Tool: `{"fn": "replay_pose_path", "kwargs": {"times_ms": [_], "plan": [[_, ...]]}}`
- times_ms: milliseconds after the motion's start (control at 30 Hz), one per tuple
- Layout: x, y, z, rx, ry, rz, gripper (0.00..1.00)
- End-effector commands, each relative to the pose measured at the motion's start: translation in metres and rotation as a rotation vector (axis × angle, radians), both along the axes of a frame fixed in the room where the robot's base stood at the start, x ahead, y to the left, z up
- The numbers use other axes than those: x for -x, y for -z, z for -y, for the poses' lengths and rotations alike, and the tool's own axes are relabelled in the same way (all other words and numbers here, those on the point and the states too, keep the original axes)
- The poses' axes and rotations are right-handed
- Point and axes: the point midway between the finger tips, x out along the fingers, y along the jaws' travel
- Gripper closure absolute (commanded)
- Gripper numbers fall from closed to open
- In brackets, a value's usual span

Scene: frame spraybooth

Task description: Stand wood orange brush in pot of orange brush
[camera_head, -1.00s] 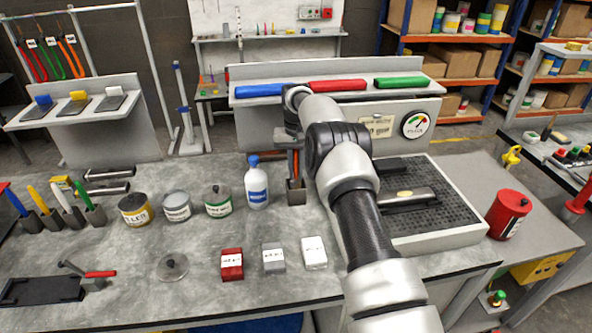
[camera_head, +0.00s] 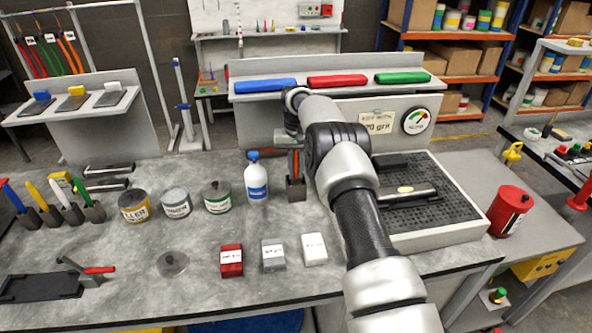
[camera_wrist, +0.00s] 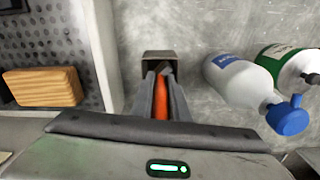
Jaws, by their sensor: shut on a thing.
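The orange brush (camera_head: 294,161) is upright in my gripper (camera_head: 292,146), which is shut on it. In the wrist view the brush (camera_wrist: 160,98) shows as an orange strip between the two grey fingers of my gripper (camera_wrist: 161,90). A small dark square pot (camera_head: 297,189) stands on the bench directly below. The brush's dark lower end meets the pot's opening, and the pot (camera_wrist: 159,56) also shows just beyond the fingertips in the wrist view. The fingers hide part of the brush, so how deep it sits cannot be told.
A white bottle with a blue cap (camera_head: 256,179) stands close to the left of the pot. Several cans, including a green-labelled one (camera_head: 217,198), stand farther left. A perforated black tray (camera_head: 440,222) lies to the right. Red, grey and white blocks lie in front.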

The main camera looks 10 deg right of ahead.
Motion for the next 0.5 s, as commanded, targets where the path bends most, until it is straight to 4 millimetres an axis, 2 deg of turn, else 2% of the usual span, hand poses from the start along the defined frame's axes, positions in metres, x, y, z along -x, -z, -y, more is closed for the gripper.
{"fn": "replay_pose_path", "kwargs": {"times_ms": [267, 300, 400, 500], "plan": [[0.0, 0.0006, 0.0, 0.0, 0.0, 0.0, 1.0], [0.0, 0.0006, 0.0, 0.0, 0.0, 0.0, 0.81], [0.0, 0.0006, 0.0, 0.0, 0.0, 0.0, 0.64], [0.0, 0.0006, 0.0, 0.0, 0.0, 0.0, 0.64]]}}
